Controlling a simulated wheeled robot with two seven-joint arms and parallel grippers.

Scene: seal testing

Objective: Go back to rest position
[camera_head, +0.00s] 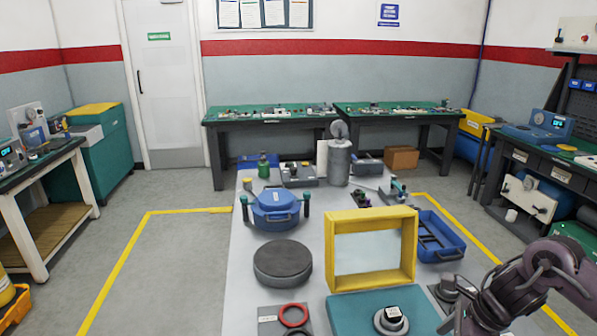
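My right arm comes in at the lower right, and its dark gripper (462,318) hangs by the right front edge of the grey table (215,310). The frame's bottom edge cuts off part of it, and I cannot tell whether its fingers are open or shut. My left arm and gripper are not in view. A teal block with a round grey fitting (391,320) on it stands just left of the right gripper. A small dark round part (446,288) lies just behind the gripper.
On the table stand a yellow frame (370,216), a blue clamped vessel (275,207), a dark grey disc (283,262), a red ring (293,313), a blue tray (437,240) and a grey cylinder (340,163). Workbenches line the walls. Floor left of the table is clear.

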